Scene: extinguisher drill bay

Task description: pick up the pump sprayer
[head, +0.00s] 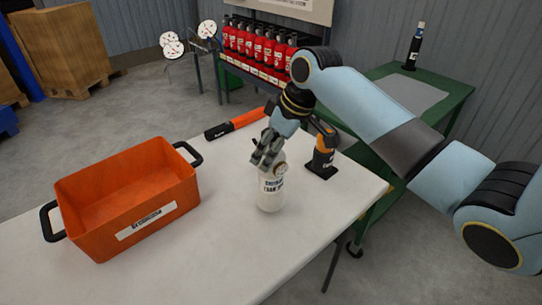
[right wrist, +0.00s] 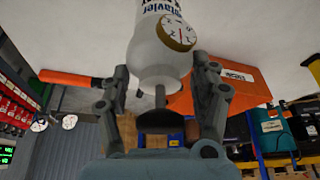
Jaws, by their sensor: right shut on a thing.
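The pump sprayer (head: 271,193) is a white bottle with a dark printed label and a round gauge. It is upright at the right part of the white table, and I cannot tell whether its base touches the top. My right gripper (head: 268,155) comes down from above and is shut on the sprayer's upper part. In the right wrist view the sprayer (right wrist: 158,58) shows upside down, its neck between the two fingers, with the gauge facing the camera. The fingers hide part of its top in the head view. My left gripper is not in view.
An orange crate (head: 83,226) with black handles stands left on the table (head: 225,262). An orange-and-black tool (head: 236,123) lies behind the sprayer; an orange-and-black device (head: 322,150) stands close at its right. Red extinguishers (head: 258,48) line a shelf behind. The table front is clear.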

